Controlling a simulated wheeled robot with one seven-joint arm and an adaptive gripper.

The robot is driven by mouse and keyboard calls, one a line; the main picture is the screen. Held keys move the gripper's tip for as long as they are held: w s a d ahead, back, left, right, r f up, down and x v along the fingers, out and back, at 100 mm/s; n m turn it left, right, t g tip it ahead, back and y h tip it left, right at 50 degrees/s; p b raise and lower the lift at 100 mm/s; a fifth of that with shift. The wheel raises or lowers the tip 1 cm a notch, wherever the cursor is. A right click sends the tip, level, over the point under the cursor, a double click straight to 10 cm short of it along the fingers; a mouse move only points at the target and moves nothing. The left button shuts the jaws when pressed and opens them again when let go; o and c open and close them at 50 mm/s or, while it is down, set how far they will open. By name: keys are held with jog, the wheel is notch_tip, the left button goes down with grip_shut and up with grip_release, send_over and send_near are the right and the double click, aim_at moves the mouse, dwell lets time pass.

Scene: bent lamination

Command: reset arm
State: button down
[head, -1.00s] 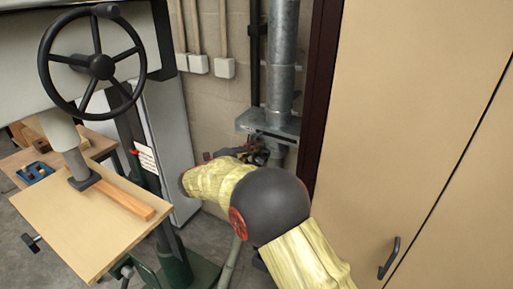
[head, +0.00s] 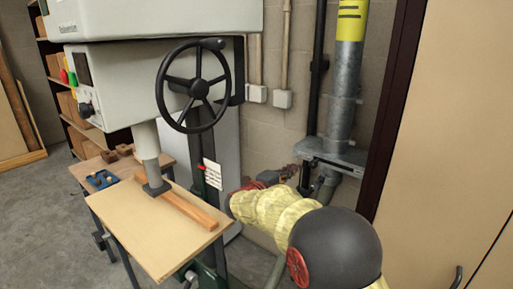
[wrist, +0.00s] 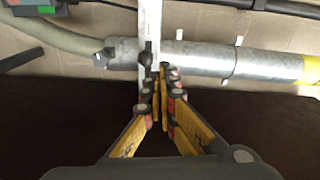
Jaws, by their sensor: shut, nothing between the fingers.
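My gripper (wrist: 157,76) is shut and empty in the wrist view, its yellow-and-black fingers close together in front of a grey metal pipe (wrist: 205,60) and flange (wrist: 150,28). I cannot tell whether the fingertips touch the pipe. In the head view my arm, in a yellow cover with a dark round joint, reaches from the lower right toward the wall. The gripper there is mostly hidden behind the arm, near the foot of the pipe (head: 342,100).
A drill press (head: 150,85) with a black handwheel (head: 193,85) stands left of my arm. Its board table (head: 150,235) bears a wooden strip (head: 190,208) and lies close to my forearm. A beige cabinet (head: 450,130) closes off the right. Open floor (head: 45,210) shows at far left.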

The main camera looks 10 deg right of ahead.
notch_tip(320, 180, up, 8)
jog(key=a+n+t+y, duration=0.3)
jog(key=n+t+y, duration=0.1)
jog(key=n+y, duration=0.1)
jog(key=s+a+r+n+y, duration=0.3)
jog(key=s+a+n+y, duration=0.5)
jog(key=s+n, duration=0.4)
jog(key=s+d+f+n+g, duration=0.2)
jog(key=s+f, duration=0.3)
jog(key=s, duration=0.7)
jog(key=s+d+f+n+g, duration=0.3)
jog(key=s+f, duration=0.3)
jog(key=s, duration=0.6)
jog(key=s+d+f+n+g, duration=0.2)
jog(key=s+f+n+g, duration=0.2)
jog(key=s, duration=0.8)
jog(key=shift+d+f+n+g, duration=0.15)
jog(key=shift+f+n+g, duration=0.15)
jog(key=shift+f+g, duration=0.3)
jog(key=c, duration=2.6)
grip_release()
jog(key=shift+w, duration=0.15)
